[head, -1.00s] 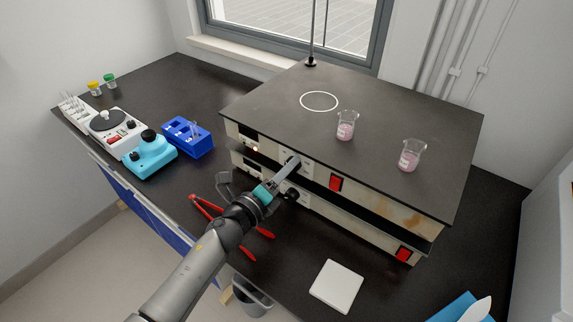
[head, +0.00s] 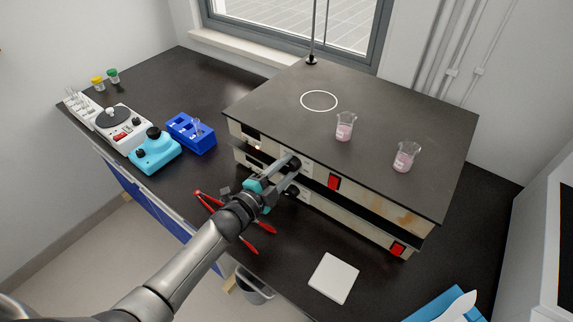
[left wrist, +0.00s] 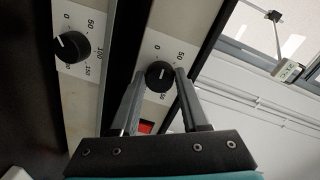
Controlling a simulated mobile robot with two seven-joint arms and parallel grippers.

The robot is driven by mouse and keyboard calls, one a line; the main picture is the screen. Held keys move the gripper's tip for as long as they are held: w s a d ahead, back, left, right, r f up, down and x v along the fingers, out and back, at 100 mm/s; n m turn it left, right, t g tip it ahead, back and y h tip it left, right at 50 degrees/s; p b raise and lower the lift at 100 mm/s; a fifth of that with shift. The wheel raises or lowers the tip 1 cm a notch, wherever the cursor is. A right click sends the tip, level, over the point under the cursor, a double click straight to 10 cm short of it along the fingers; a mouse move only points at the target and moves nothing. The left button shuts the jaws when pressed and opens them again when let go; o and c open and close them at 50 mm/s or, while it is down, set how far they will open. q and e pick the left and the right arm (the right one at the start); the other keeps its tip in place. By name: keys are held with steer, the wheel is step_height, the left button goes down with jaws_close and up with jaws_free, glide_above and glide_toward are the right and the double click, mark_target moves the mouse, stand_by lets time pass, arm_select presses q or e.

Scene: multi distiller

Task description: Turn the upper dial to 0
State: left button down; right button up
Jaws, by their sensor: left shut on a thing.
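The upper dial (head: 295,163) is a black knob on the front of the upper hot plate unit (head: 370,200). My left gripper (head: 289,166) reaches it from the lower left and is shut on it. In the left wrist view the upper dial (left wrist: 159,76) sits between the two finger ends, with a printed scale around it showing 0 and 50. Its pointer's exact reading is hard to tell. The lower dial (left wrist: 72,46) stands apart, beside the fingers, on the lower unit; it also shows in the head view (head: 292,190). My right gripper is not in view.
Two beakers of pink liquid (head: 345,128) (head: 404,158) stand on the upper plate. Red switches (head: 333,182) (head: 398,249) are on the unit fronts. Red-handled tongs (head: 250,245) lie under my arm. A white square (head: 334,278) lies in front. A blue rack (head: 190,133) is left.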

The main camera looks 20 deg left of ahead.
arm_select(q)
steer(key=n+p, duration=0.1)
steer(key=n, duration=0.4)
steer(key=shift+f+h, duration=0.1)
steer(key=shift+h, duration=0.3)
stand_by(0.4)
steer(key=shift+c, duration=1.9)
jaws_free()
steer(key=p+v, duration=0.1)
steer(key=v, duration=1.4)
steer(key=shift+n, duration=0.3)
